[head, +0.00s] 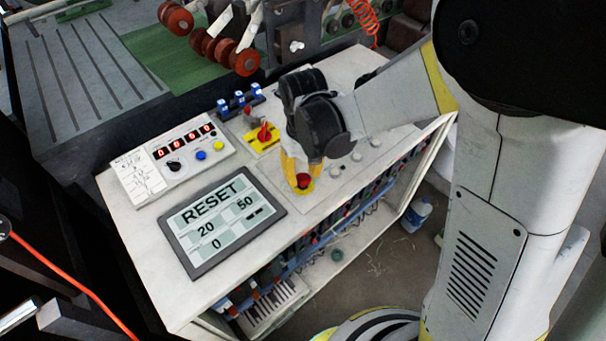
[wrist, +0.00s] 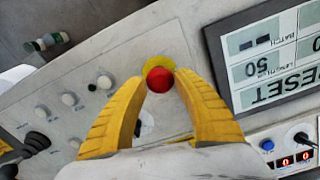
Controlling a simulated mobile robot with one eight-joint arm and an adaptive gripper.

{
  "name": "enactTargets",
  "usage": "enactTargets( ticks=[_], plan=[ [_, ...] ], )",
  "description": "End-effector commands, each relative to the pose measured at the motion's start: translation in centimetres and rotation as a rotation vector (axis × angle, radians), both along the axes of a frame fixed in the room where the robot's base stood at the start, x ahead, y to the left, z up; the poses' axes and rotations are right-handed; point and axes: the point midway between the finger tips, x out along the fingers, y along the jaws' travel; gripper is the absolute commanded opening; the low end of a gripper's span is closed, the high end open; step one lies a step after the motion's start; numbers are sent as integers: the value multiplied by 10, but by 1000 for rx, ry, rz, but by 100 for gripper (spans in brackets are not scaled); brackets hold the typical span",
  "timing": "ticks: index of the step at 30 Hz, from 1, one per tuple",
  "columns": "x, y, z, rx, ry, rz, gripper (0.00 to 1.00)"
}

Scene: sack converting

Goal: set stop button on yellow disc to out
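The red stop button (head: 304,181) sits on a yellow disc (head: 308,188) on the pale console top. In the wrist view the red button (wrist: 160,79) covers part of the yellow disc (wrist: 158,64). My gripper (head: 297,172) has yellow fingers and points down at the button. In the wrist view my gripper (wrist: 160,84) has its fingers apart, one on each side of the button near their tips. Whether the fingertips touch the button I cannot tell. Whether the button is in or out does not show clearly.
A screen reading RESET (head: 222,221) lies left of the button. A red rotary switch on a yellow plate (head: 264,136) and a counter panel (head: 192,148) stand behind. Several pale knobs (wrist: 69,99) are on the button's other side. The console's front edge is close by.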

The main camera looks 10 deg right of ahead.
Motion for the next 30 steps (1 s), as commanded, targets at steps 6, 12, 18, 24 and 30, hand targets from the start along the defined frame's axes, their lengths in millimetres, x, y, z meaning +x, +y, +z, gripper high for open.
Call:
enactTargets(
  ticks=[6, 12, 18, 24, 30],
  plan=[
    [0, 0, 0, 0, 0, 0, 57],
    [0, 0, 3, 0, 0, 0, 57],
    [0, 0, 35, 0, 0, 0, 57],
    [0, 0, 80, 0, 0, 0, 57],
    [0, 0, 111, 0, 0, 0, 57]
  ],
)
